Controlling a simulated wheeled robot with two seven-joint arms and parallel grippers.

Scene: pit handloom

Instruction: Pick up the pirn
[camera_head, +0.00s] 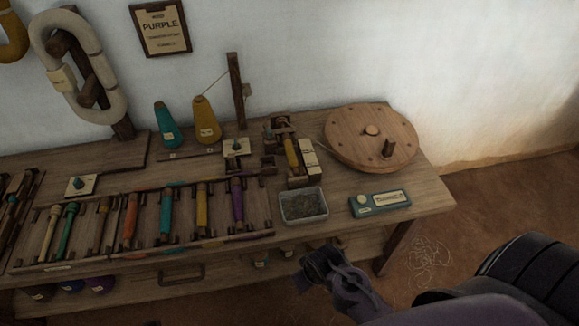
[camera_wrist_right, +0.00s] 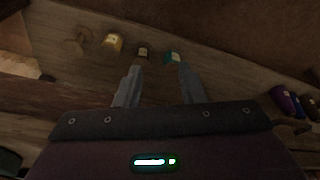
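Several wound pirns lie in a wooden rack (camera_head: 140,258) on the bench. They include a purple pirn (camera_head: 237,199) at the right end, a yellow-orange pirn (camera_head: 202,207) and a teal pirn (camera_head: 167,211). A yellow-wound piece (camera_head: 292,153) sits in the small winder behind. My right gripper (camera_head: 318,268) is in front of the bench's front edge, right of the rack and apart from the pirns. In the right wrist view its two fingers (camera_wrist_right: 160,88) are spread with nothing between them. My left gripper is not in view.
The bench also bears a tray of dark bits (camera_head: 304,205), a teal box (camera_head: 380,203), a wooden wheel (camera_head: 371,137) and two yarn cones (camera_head: 206,120). A wall sign (camera_head: 160,27) reads "PURPLE". Under the bench, the right wrist view shows yellow (camera_wrist_right: 112,43) and teal (camera_wrist_right: 173,58) cones.

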